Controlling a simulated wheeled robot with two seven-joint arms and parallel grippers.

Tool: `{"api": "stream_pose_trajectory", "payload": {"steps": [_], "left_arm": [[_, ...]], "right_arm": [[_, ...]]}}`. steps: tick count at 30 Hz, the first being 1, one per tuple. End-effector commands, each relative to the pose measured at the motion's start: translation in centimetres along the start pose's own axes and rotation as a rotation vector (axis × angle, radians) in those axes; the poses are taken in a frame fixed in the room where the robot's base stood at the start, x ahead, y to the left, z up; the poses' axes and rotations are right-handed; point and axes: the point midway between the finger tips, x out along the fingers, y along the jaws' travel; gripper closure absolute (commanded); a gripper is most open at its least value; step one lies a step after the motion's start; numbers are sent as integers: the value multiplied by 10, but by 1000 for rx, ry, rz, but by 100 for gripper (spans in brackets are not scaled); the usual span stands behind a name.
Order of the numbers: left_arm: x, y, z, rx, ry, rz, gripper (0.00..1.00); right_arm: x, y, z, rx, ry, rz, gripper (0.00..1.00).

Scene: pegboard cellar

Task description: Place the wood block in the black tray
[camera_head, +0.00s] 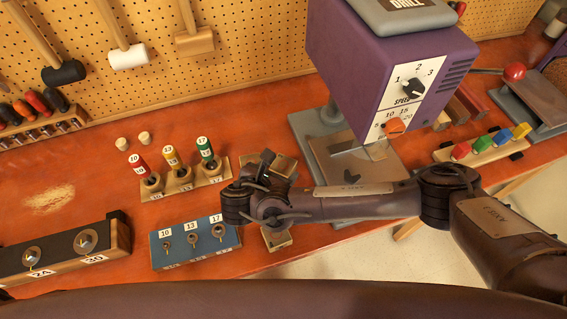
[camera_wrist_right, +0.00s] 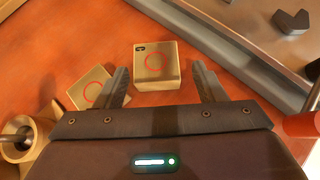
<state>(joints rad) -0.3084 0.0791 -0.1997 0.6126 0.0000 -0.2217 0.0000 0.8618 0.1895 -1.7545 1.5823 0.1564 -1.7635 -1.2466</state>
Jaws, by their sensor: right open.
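Two pale wood blocks with red circles lie on the orange bench in the right wrist view. One wood block (camera_wrist_right: 155,68) is just ahead of and between the spread fingertips. The other block (camera_wrist_right: 86,91) is tilted and partly behind the left finger. My right gripper (camera_wrist_right: 160,72) is open and empty over them. In the head view my right gripper (camera_head: 262,168) is by pale wood (camera_head: 284,166) that it partly hides; another pale wood piece (camera_head: 277,239) shows below my arm. I cannot make out a black tray. My left gripper is out of view.
The purple drill press (camera_head: 395,65) stands right of my gripper, its grey base (camera_head: 325,160) close by. A stand of numbered plugs (camera_head: 180,183) and a blue key box (camera_head: 195,245) are at left.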

Motion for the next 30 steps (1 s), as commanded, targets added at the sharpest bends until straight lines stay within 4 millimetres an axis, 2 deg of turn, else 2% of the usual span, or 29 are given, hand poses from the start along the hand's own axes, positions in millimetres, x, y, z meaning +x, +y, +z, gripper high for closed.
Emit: {"api": "stream_pose_trajectory", "payload": {"steps": [1, 3, 5, 9, 12, 14, 17, 18, 24, 27, 30], "left_arm": [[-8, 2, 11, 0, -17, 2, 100], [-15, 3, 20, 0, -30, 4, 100], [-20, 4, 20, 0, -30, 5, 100], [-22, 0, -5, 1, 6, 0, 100], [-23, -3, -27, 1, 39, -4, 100], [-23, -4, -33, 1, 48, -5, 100], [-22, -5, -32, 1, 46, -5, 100], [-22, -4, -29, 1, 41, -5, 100], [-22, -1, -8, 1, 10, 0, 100], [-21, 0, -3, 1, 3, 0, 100], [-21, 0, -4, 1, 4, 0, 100]], "right_arm": [[4, 0, 3, 1, -2, -3, 36], [14, 1, 3, 0, -1, -3, 36], [22, 1, 2, 1, -2, -3, 36], [40, 1, -1, 1, 2, -1, 36], [45, 2, -2, 2, 2, 1, 36], [45, 2, -2, 3, 2, 1, 36], [45, 2, -2, 3, 2, 1, 36], [45, 2, -2, 3, 2, 1, 38], [45, 2, -2, 3, 2, 1, 64], [45, 2, -2, 3, 2, 1, 74], [45, 2, -2, 3, 2, 1, 74]]}}
